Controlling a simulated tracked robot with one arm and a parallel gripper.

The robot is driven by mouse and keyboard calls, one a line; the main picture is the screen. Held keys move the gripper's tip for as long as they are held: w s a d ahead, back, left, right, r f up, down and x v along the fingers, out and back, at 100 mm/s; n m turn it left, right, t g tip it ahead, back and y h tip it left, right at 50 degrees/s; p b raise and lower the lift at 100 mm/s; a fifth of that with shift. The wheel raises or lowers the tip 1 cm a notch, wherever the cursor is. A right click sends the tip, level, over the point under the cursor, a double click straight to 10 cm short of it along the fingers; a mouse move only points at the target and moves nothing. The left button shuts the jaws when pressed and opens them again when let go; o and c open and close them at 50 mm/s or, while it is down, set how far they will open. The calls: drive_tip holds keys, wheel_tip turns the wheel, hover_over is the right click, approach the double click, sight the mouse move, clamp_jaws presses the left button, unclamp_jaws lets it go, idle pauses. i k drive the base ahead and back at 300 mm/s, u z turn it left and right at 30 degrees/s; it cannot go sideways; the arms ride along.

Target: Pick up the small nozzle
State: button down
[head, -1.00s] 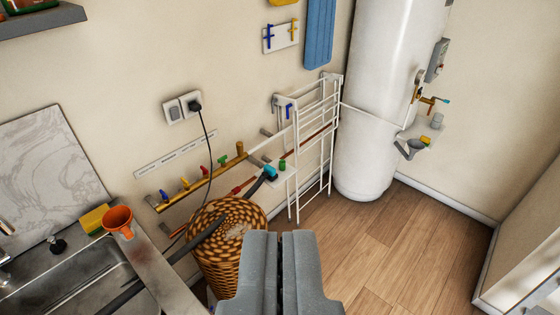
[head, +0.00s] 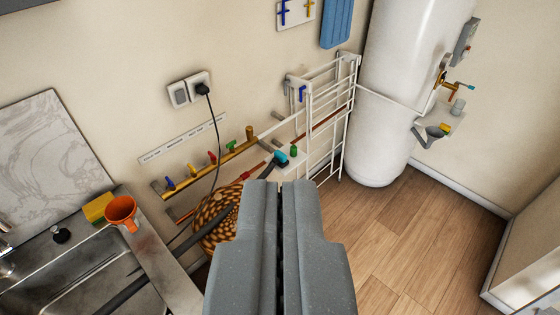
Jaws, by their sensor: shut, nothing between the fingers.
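My gripper (head: 280,185) is shut and empty, pointing away from the camera at the bottom middle of the view. I cannot tell for sure which thing is the small nozzle. A small green piece (head: 293,150) stands on a white ledge (head: 291,164) just beyond and slightly right of my fingertips. Left of it is a teal hose end (head: 281,158) on a dark hose. A small yellow piece (head: 443,129) and a grey cylinder (head: 457,106) are on a bracket at the white tank, far right of my gripper.
A brass pipe with coloured taps (head: 212,167) runs along the wall. A wicker basket (head: 215,225) is partly hidden by my gripper. A white rack (head: 328,110) stands beside the tank (head: 385,135). An orange funnel (head: 121,209) sits by the sink. Floor at right is clear.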

sight(279, 159)
drive_tip(key=z, duration=1.35)
drive_tip(key=i, duration=2.2)
drive_tip(key=u, duration=2.25)
